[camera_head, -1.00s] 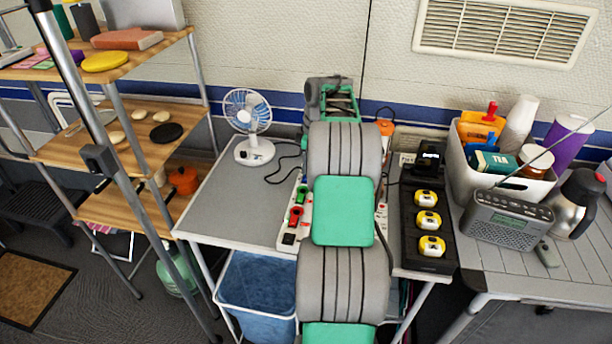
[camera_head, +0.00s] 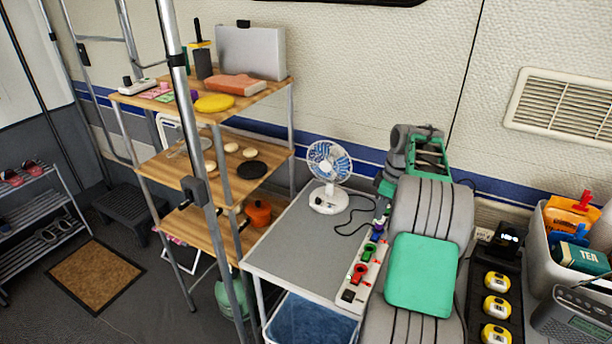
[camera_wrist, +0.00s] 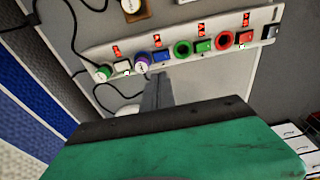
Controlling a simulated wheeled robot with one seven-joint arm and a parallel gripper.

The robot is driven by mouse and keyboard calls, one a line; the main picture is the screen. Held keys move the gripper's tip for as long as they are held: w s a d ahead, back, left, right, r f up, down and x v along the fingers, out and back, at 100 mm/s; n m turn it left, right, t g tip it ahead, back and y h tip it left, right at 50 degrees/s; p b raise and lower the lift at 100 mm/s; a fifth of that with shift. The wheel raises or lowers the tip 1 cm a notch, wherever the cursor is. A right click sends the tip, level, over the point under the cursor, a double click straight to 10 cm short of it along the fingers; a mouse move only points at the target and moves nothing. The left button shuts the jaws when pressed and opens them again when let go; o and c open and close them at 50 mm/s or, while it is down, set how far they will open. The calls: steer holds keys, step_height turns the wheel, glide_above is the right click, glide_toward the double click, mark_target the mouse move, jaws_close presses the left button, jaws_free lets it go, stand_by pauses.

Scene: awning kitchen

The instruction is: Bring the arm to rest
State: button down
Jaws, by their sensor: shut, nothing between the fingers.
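My gripper (camera_wrist: 155,92) shows in the wrist view as dark fingers closed together with nothing between them. It is over the grey table (camera_head: 285,248), beside a white power strip (camera_wrist: 95,55) with several coloured plugs and switches. The strip also shows in the head view (camera_head: 348,298), left of my grey and green arm. My arm reaches forward over the table toward the wall. In the head view the fingertips are hidden behind the arm. I cannot tell whether the fingers touch the strip.
A white fan (camera_head: 329,178) stands left of my arm. A black charger with yellow devices (camera_head: 497,307) is close on the right, beside a white bin (camera_head: 545,262) and a radio (camera_head: 580,322). Wooden shelves (camera_head: 160,157) stand left. A blue tub (camera_head: 308,322) is below the table.

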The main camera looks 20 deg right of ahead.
steer(key=s+a+r+m, duration=0.15)
steer(key=a+r, duration=0.25)
steer(key=a, duration=0.7)
steer(key=s+a+r+m, duration=0.15)
steer(key=a+r, duration=0.25)
steer(key=a, duration=0.8)
steer(key=s+a+f+m+t+h, duration=0.1)
steer(key=s+a+f+m, duration=0.3)
steer(key=s+a, duration=0.9)
steer(key=shift+s+t, duration=0.5)
steer(key=shift+s, duration=0.25)
